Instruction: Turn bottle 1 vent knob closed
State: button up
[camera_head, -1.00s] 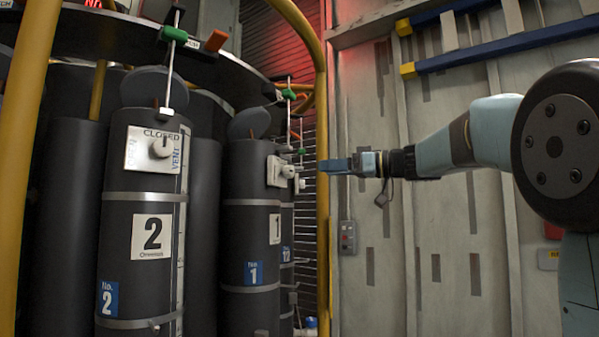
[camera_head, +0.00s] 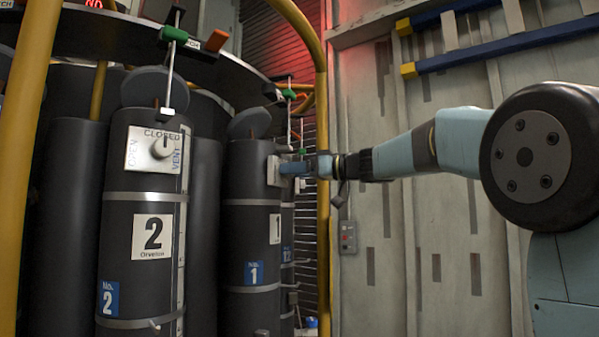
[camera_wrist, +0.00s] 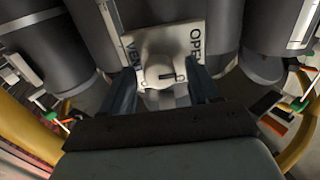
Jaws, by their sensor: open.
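Bottle 1 (camera_head: 250,215) is a dark grey upright cylinder with number 1 labels, right of bottle 2 in the head view. Its white vent plate (camera_head: 273,171) faces right there. In the wrist view the plate (camera_wrist: 188,36) carries the words VENT and OPEN. The round pale vent knob (camera_wrist: 160,70) has a short dark slot mark on its face. My gripper (camera_head: 296,168) is at the plate and hides the knob in the head view. In the wrist view my gripper (camera_wrist: 162,82) is open, one finger on each side of the knob; whether they touch it is unclear.
Bottle 2 (camera_head: 145,215) stands to the left with its own vent plate (camera_head: 150,150). A yellow rail (camera_head: 322,110) rises close by my gripper. A panelled wall (camera_head: 450,230) is behind my arm. Rods with green and orange handles (camera_wrist: 62,122) hang near the bottles.

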jog(key=shift+c, duration=0.4)
jog(key=c, duration=0.9)
jog(key=shift+w+d, duration=0.1)
jog(key=shift+d, duration=0.25)
jog(key=shift+c, duration=0.3)
jog(key=shift+a+f+m, duration=0.1)
jog(key=shift+a+m, duration=0.05)
jog(key=shift+m, duration=4.35)
jog(key=shift+a+f+m, duration=0.1)
jog(key=shift+a+m, duration=0.05)
jog(key=shift+m, duration=4.35)
